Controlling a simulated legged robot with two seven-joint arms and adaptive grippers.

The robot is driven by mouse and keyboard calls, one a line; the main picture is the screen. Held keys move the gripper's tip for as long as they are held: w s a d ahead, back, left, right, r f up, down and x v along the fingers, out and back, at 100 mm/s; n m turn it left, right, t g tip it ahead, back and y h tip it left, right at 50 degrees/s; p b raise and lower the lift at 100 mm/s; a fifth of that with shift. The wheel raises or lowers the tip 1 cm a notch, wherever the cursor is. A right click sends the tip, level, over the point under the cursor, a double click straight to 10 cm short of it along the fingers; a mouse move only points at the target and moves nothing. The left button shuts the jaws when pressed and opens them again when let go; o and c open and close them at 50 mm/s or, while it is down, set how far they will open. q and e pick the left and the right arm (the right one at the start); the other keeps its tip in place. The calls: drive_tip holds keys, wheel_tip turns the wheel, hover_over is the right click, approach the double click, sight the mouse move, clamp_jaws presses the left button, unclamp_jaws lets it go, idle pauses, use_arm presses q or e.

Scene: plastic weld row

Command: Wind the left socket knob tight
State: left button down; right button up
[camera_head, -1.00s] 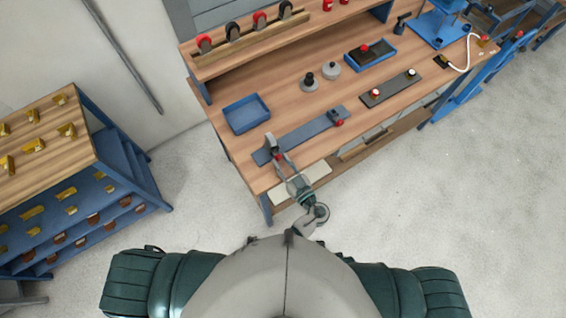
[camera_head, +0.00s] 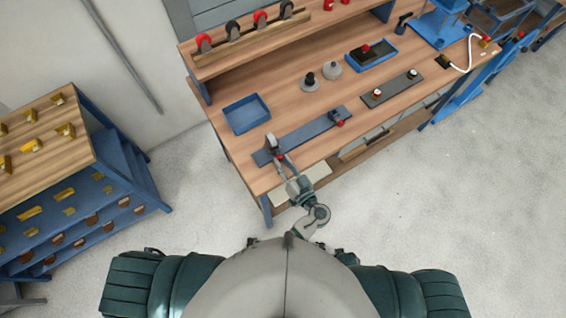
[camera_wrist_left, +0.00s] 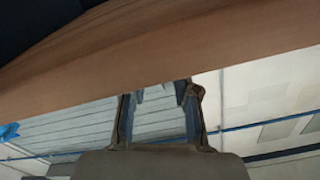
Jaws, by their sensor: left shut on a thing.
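A long grey plate (camera_head: 305,134) lies along the front edge of the workbench, with a socket at each end. The left socket (camera_head: 271,142) is a grey upright block with a small red knob (camera_head: 280,157) on its front side. My left gripper (camera_head: 281,160) is shut on this red knob, its arm reaching up from below. The fingers partly hide the knob. In the left wrist view the two fingers (camera_wrist_left: 160,95) reach towards the bench edge, and the knob is not clear there. The right socket (camera_head: 338,116) also has a red knob. My right gripper is out of view.
The wooden workbench (camera_head: 290,70) carries a blue tray (camera_head: 246,113), two round-based pieces (camera_head: 309,82), a dark strip with knobs (camera_head: 390,89) and a blue tray with a dark block (camera_head: 371,55). A shelf rack (camera_head: 75,200) stands at left. The floor at right is clear.

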use_arm(q)
drive_tip(key=shift+w+d+r, duration=0.1)
drive_tip(key=shift+w+r, duration=0.05)
drive_tip(key=shift+r, duration=0.1)
drive_tip(key=c, duration=1.1)
unclamp_jaws()
drive_tip(key=shift+o, duration=1.2)
drive_tip(key=shift+f, duration=0.15)
wheel_tip(320, 180, up, 10)
drive_tip(key=shift+d, duration=0.1)
